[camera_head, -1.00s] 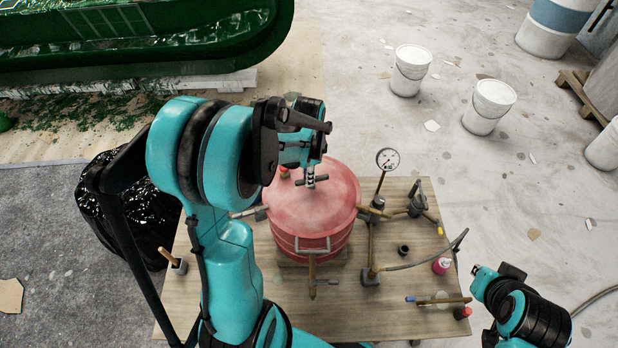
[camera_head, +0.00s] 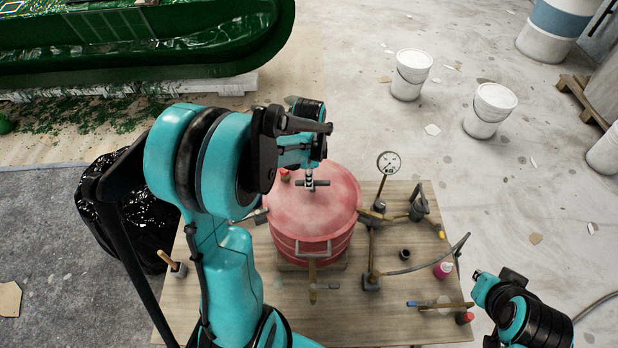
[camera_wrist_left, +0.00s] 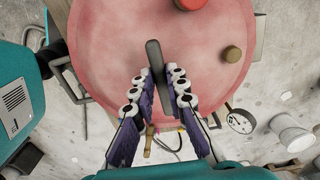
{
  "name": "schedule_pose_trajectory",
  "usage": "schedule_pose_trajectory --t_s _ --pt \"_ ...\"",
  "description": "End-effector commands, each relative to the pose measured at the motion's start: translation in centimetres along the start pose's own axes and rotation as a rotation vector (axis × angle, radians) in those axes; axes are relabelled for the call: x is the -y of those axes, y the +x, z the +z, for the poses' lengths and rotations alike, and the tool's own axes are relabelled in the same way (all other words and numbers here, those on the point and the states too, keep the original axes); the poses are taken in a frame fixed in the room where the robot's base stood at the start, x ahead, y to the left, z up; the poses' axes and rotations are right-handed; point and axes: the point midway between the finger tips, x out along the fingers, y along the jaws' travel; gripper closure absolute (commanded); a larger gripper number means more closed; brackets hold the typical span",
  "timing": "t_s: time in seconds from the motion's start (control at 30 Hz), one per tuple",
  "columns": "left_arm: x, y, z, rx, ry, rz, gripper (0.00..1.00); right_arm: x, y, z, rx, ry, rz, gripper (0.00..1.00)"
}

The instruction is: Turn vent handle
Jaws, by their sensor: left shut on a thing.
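The vent handle (camera_head: 318,183) is a dark grey bar above the lid of a red round pot (camera_head: 313,245). In the left wrist view the handle (camera_wrist_left: 156,62) runs lengthwise between the finger pads. My left gripper (camera_head: 310,177) reaches down over the lid from above. The left wrist view shows its two padded fingers (camera_wrist_left: 155,82) shut on the handle, one on each side. My right arm shows at the lower right of the head view, apart from the pot; its fingers cannot be made out.
The pot stands on a wooden table (camera_head: 240,310). A pressure gauge (camera_head: 388,163), pipes and a hose (camera_head: 430,265) lie to its right. A pink bottle (camera_head: 443,270) and a brush (camera_head: 440,305) are near the right edge. White buckets (camera_head: 411,75) stand on the floor behind.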

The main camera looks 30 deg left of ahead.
Motion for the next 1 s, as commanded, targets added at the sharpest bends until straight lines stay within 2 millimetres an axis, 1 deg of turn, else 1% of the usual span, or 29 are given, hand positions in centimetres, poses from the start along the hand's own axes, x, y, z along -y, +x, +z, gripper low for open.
schedule_pose_trajectory --t_s 0.03,0.07,0.1,0.13,0.43,0.57,0.67,0.9,1.0 --pt "0.1 0.0 0.0 0.001 0.001 -0.001 1.0 0.0 0.0 0.0 0.0 0.0 0.0 1.0" --pt "0.1 0.0 0.0 0.001 0.001 -0.001 0.81 0.0 0.0 0.0 0.0 0.0 0.0 1.0" --pt "0.1 0.0 0.0 0.001 0.0 -0.001 0.71 0.0 0.0 0.0 0.0 0.0 0.0 1.0" --pt "0.1 0.0 0.0 0.001 0.0 -0.001 0.66 0.0 0.0 0.0 0.0 0.0 0.0 1.0" --pt "0.0 -0.1 0.0 0.0 0.0 -0.001 0.66 0.0 0.0 0.0 0.0 0.0 0.0 1.0" --pt "0.0 -1.1 0.0 0.0 0.0 -0.001 0.66 0.0 0.0 0.0 0.0 0.0 0.0 1.0" --pt "0.0 -2.9 0.0 0.0 -0.001 -0.001 0.66 0.0 0.0 0.0 0.0 0.0 0.0 1.0" --pt "0.0 -8.2 0.0 0.0 0.0 -0.001 0.66 0.0 0.0 0.0 0.0 0.0 0.0 1.0" --pt "0.0 -9.9 0.0 0.001 0.0 -0.001 0.66 0.0 0.0 0.0 0.0 0.0 0.0 1.0"
